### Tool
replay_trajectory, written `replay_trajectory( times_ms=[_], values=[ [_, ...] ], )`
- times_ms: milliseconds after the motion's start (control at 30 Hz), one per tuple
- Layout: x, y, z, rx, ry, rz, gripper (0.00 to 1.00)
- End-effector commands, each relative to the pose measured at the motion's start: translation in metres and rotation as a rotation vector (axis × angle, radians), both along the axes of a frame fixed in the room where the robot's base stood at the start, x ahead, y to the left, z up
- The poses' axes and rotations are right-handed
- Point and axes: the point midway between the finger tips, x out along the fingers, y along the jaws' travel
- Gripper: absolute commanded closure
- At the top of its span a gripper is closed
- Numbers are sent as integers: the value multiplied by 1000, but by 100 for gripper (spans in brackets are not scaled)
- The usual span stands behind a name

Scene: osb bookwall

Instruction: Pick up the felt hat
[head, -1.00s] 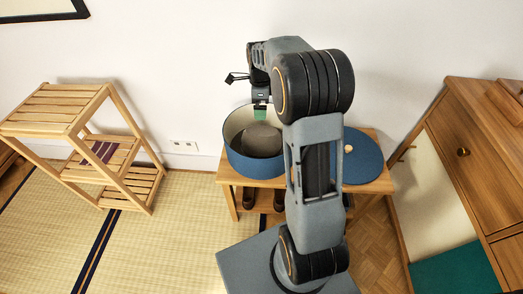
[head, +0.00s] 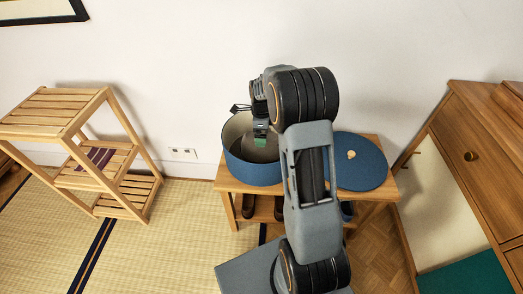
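The felt hat (head: 258,155) is a grey-brown rounded shape inside a round blue box (head: 250,173) on a small wooden bench. Only part of it shows, because the box wall and my arm cover the rest. My gripper (head: 260,143) points down inside the box opening, over the hat or at its top. I cannot tell whether the fingers touch the hat, or whether they are open or shut.
A round blue lid (head: 365,170) with a pale knob lies on the bench (head: 230,187) to the right of the box. Shoes (head: 249,207) stand below. A slatted wooden shelf (head: 95,150) is at left, a wooden cabinet (head: 480,185) at right, a white wall behind.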

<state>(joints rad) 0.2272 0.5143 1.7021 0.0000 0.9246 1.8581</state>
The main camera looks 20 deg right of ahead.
Motion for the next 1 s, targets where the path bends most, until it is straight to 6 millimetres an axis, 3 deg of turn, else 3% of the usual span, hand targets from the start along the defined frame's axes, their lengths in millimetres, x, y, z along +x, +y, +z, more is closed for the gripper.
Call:
replay_trajectory(
  times_ms=[33,167,433,900,1000],
  values=[
    [-1,0,-12,0,2,0,0],
    [-1,0,-27,1,3,0,0],
    [-1,0,-29,0,0,0,1],
    [-1,0,-28,0,0,0,46],
    [-1,0,-28,0,0,0,46]
  ],
)
